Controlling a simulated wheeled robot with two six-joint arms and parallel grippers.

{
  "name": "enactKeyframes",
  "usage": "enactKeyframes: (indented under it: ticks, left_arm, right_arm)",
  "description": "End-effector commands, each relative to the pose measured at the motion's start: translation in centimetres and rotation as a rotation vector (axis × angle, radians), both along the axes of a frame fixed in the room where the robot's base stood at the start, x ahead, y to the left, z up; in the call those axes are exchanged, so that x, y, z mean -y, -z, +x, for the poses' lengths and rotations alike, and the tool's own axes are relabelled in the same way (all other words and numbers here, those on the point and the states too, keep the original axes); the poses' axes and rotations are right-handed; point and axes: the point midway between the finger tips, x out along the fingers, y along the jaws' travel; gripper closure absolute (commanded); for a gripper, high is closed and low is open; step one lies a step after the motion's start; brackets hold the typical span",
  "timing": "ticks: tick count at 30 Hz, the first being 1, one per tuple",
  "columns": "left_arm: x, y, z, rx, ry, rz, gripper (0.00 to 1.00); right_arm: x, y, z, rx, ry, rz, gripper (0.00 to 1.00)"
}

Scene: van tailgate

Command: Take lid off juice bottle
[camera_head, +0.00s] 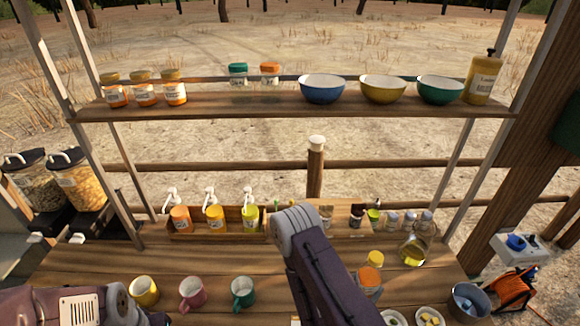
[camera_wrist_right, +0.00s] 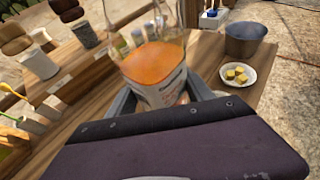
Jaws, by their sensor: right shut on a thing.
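The juice bottle (camera_head: 370,278) stands out to the right of my right forearm in the head view, with a yellow-orange lid (camera_head: 375,258) on top. In the right wrist view the clear bottle (camera_wrist_right: 165,92) has orange juice inside and a pale label. Its top is cut off by the frame edge there. My right gripper (camera_wrist_right: 160,103) is shut around the bottle, one finger on each side.
Yellow, pink and green mugs (camera_head: 192,293) stand at the front left of the wooden counter (camera_head: 120,262). A plate of yellow cubes (camera_wrist_right: 238,75) and a grey pot (camera_wrist_right: 245,40) are right of the bottle. A glass jug (camera_head: 412,250) stands behind it. A shelf (camera_head: 250,104) holds bowls and jars.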

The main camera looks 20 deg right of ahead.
Motion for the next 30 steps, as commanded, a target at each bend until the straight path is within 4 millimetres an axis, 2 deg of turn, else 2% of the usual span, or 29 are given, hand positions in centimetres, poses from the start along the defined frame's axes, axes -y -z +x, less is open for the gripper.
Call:
enactKeyframes:
  ticks: [4,8,12,15,18,21,24,30]
  left_arm:
    - [0.0,0.4,0.0,0.0,0.0,0.0,0.64]
    - [0.0,1.6,0.0,0.0,0.0,0.0,0.64]
    - [0.0,3.3,0.0,0.0,0.0,0.0,0.64]
    - [0.0,4.6,0.0,0.0,0.0,0.0,0.64]
    - [0.0,5.6,0.0,0.0,0.0,0.0,0.64]
    - [0.0,6.0,0.0,0.0,0.0,0.0,0.64]
    - [0.0,6.0,0.0,0.0,0.0,0.0,0.64]
    - [0.0,5.8,0.0,0.0,0.0,0.0,0.64]
  right_arm:
    - [-0.7,0.3,0.5,0.002,-0.026,-0.001,1.0]
    - [-3.6,0.6,3.1,0.007,-0.125,0.002,1.0]
    - [-8.8,0.2,6.9,0.015,-0.244,0.003,1.0]
    - [-13.0,-0.3,8.7,0.015,-0.299,0.006,1.0]
    - [-16.4,-0.6,9.2,0.01,-0.316,0.007,1.0]
    - [-18.5,-0.6,8.8,0.005,-0.296,0.004,1.0]
    - [-18.9,-0.4,8.0,0.001,-0.249,0.001,1.0]
    - [-18.0,0.8,6.3,-0.002,-0.186,-0.002,1.0]
